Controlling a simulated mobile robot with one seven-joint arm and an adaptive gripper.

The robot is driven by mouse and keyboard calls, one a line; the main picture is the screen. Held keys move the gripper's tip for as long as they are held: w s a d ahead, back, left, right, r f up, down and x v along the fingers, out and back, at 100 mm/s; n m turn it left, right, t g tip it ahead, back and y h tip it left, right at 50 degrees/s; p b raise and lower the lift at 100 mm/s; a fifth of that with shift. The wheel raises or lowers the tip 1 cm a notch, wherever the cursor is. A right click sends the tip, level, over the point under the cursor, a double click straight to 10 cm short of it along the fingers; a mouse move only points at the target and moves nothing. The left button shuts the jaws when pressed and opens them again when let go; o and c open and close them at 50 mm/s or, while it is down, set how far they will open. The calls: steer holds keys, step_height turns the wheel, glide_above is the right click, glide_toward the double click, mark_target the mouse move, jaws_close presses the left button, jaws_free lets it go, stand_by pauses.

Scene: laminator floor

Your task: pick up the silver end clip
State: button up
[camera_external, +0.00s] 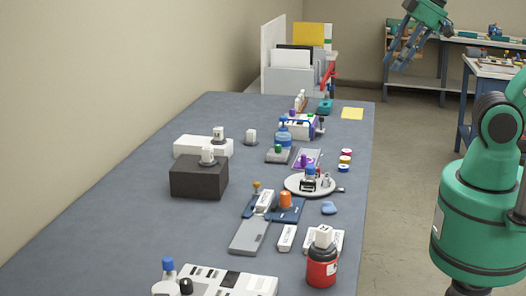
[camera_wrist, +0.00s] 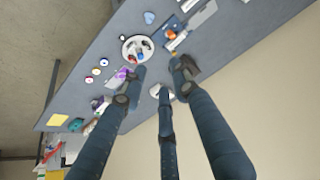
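I cannot pick out the silver end clip for certain. Small dark and silvery pieces, too small to tell apart, sit on a round white plate (camera_external: 291,187), with a stamp-like piece with a blue top (camera_external: 310,171) among them. A small greyish piece (camera_external: 340,190) lies at the plate's right edge. The plate also shows in the wrist view (camera_wrist: 126,52), beyond my fingers. My gripper (camera_external: 395,60) is raised to the right of the table's far end, its blue fingers spread, open and empty. The wrist view shows its three fingers (camera_wrist: 160,75) apart with nothing between them.
The long grey table (camera_external: 120,215) is crowded along its right side. A black box (camera_external: 198,180), a red bottle (camera_external: 321,272), an orange-topped piece (camera_external: 285,200) and a blue bottle (camera_external: 283,135) stand on it. Its left side is mostly clear. Workbenches (camera_external: 490,70) stand at the back right.

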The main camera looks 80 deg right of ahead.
steer(key=n+g+p, duration=0.6)
steer(key=n+p, duration=0.4)
steer(key=n, duration=0.8)
glide_above(325, 176)
step_height(325, 176, down, 27)
steer(key=shift+r, duration=0.15)
steer(key=shift+f, duration=4.25)
